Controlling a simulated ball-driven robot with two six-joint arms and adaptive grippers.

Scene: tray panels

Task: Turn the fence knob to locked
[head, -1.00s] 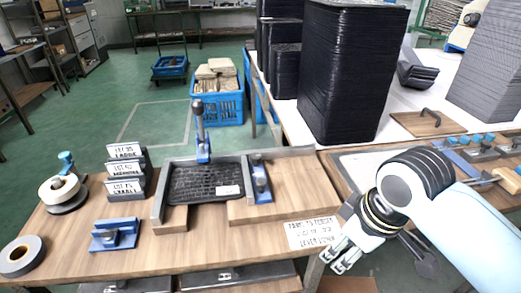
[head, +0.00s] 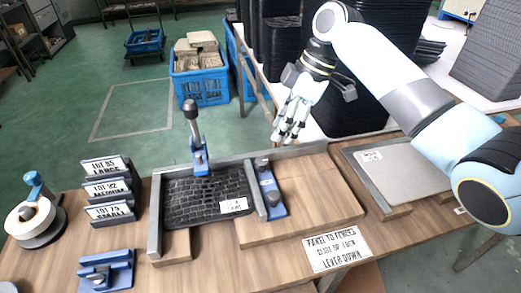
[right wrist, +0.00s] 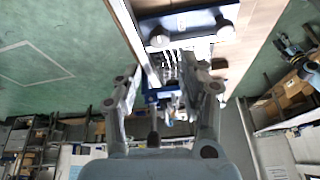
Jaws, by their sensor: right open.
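The blue fence block (head: 268,188) carries dark round knobs, one toward the back (head: 262,163) and one toward the front (head: 274,199). It stands against the metal fence bar on the right of the black textured panel (head: 205,204). Two knobs on a blue plate (right wrist: 190,25) also show in the right wrist view. Which knob setting is locked cannot be told. My right gripper (head: 289,136) is open and empty, above and behind the fence block, apart from it. Its spread fingers (right wrist: 165,98) show in the right wrist view. My left gripper is out of view.
An upright lever (head: 194,125) with a black handle stands behind the panel. A printed card (head: 337,248) lies at the front right. Lot labels (head: 107,190), a tape roll (head: 31,217) and a blue fixture (head: 105,271) stand left. Bare wooden board (head: 315,195) lies right of the block.

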